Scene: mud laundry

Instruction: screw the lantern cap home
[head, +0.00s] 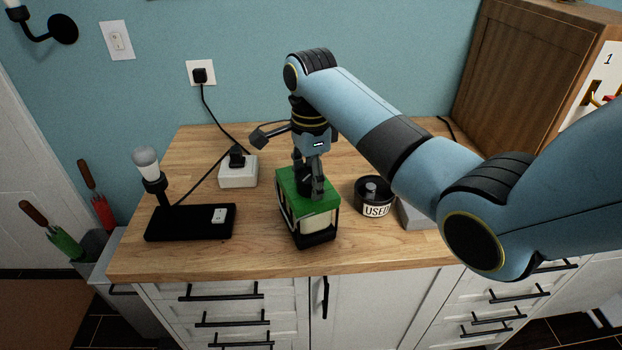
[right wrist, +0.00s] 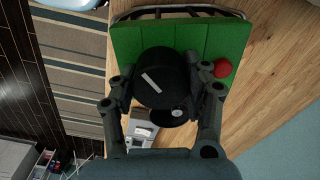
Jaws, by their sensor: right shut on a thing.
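The lantern (head: 310,220) stands upright on the wooden counter, with a green top, a pale body and a dark frame and base. Its black round cap (right wrist: 160,78), marked with a pale bar, sits over the green top (right wrist: 125,42) in the right wrist view. My right gripper (head: 309,190) reaches down from above and is shut on the cap; its fingers (right wrist: 165,92) are on either side of it. In the head view the fingers mostly hide the cap. I cannot tell how tightly the cap sits on the lantern. My left gripper is not in view.
A black tin labelled USED (head: 375,198) stands right of the lantern, near a grey block (head: 414,215). A lamp on a black base (head: 190,222) and a white socket box (head: 238,171) with cables stand left. The counter's front edge (head: 215,275) is close; some front counter is clear.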

